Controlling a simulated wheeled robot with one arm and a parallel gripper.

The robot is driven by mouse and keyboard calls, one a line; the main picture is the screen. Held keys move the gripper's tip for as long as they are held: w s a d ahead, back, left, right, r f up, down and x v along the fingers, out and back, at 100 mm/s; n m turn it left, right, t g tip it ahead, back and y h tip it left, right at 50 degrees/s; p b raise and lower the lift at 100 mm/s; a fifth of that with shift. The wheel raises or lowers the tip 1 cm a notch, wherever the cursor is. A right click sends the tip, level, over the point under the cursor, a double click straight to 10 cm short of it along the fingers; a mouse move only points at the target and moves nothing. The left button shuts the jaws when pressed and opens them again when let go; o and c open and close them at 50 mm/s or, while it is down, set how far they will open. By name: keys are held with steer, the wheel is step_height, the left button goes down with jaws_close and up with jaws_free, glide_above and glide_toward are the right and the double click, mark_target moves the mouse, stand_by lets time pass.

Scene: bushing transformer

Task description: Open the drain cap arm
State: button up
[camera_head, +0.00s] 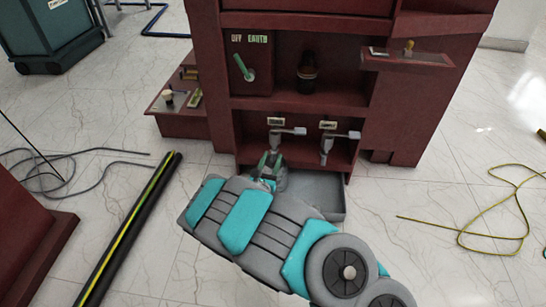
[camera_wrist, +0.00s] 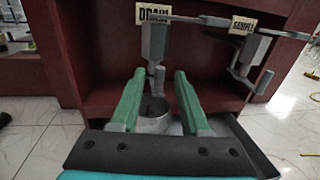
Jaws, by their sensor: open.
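The drain valve (camera_head: 275,140) is a grey metal fitting in the lower opening of the dark red cabinet, with a lever sticking out to the right. In the wrist view the drain valve (camera_wrist: 155,42) hangs under a label (camera_wrist: 154,14) that reads DRAIN. A small grey piece (camera_wrist: 156,78) hangs at its lower end, which I take for the cap arm. My gripper (camera_wrist: 160,88) has two green fingers, open and apart, with the valve's lower end beyond and between the tips. In the head view my gripper (camera_head: 268,166) is just below the valve. No contact shows.
A second valve (camera_head: 326,146), labelled SAMPLE in the wrist view (camera_wrist: 244,58), is to the right. A grey cylindrical container (camera_wrist: 153,117) stands below the drain valve, in a grey tray (camera_head: 330,195). A switch panel (camera_head: 246,62) is above. Cables (camera_head: 500,238) lie on the floor.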

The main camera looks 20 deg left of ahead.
steer(key=shift+w+a, duration=0.1)
steer(key=shift+w, duration=0.9)
jaws_close()
stand_by(0.8)
